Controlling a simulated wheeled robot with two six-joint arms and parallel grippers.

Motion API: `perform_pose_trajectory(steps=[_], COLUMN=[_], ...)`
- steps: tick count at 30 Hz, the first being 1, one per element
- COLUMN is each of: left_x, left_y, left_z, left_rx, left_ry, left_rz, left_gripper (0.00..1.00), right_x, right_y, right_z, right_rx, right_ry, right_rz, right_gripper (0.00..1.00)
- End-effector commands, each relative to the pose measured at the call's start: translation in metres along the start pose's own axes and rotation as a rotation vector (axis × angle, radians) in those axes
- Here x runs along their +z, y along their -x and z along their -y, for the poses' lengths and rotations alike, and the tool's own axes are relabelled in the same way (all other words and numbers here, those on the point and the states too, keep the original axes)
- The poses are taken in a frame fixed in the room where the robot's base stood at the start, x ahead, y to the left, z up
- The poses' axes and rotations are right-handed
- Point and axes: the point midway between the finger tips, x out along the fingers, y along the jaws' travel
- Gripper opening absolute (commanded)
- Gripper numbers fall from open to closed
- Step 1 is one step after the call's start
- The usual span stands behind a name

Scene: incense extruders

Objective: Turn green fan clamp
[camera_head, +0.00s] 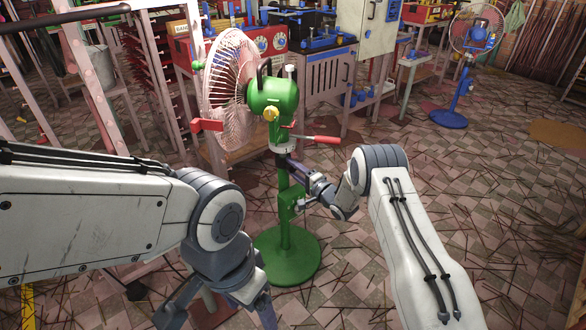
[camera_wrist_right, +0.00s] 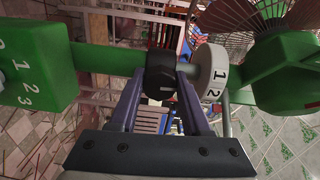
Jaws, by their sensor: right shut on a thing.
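The green fan (camera_head: 272,95) stands upright on a round green base (camera_head: 288,258), with a pinkish wire cage facing left. In the right wrist view, a black clamp (camera_wrist_right: 160,75) sits on the green pole (camera_wrist_right: 105,60) beside a white numbered dial (camera_wrist_right: 211,73). My right gripper (camera_head: 283,163) is at the pole just below the fan head. Its two fingers, also in the wrist view (camera_wrist_right: 161,88), are shut on the black clamp, one on each side. My left gripper (camera_head: 218,315) is low at the bottom edge, its fingers apart, with nothing visible between them.
A red-handled lever (camera_head: 322,139) sticks out right of the fan's neck. A green numbered box (camera_wrist_right: 36,65) is on the pole. A blue fan (camera_head: 468,70) stands at the back right. Benches and racks stand behind. Thin sticks litter the open tiled floor (camera_head: 490,200).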

Motion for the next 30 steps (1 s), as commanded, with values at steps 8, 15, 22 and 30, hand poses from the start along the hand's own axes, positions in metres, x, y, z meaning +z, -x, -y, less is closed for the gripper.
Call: perform_pose_trajectory(steps=[8,15,22,30], left_x=[0.0,0.0,0.0,-0.001], left_y=[0.0,0.0,0.0,0.009], left_z=[0.0,0.0,0.0,-0.001], left_rx=[0.0,0.0,0.0,0.0], left_ry=[0.0,0.0,0.0,0.0], left_rz=[0.0,0.0,0.0,0.0], left_gripper=[0.8,0.8,0.8,0.8], right_x=[0.001,0.001,0.0,-0.001], right_y=[0.001,0.001,0.0,0.024], right_z=[-0.001,-0.001,-0.001,0.002], right_rx=[0.002,0.002,0.001,0.003], right_ry=[-0.007,-0.006,-0.005,-0.007], right_rz=[0.002,0.001,0.0,-0.002], right_gripper=[0.0,0.78,0.78,0.78])
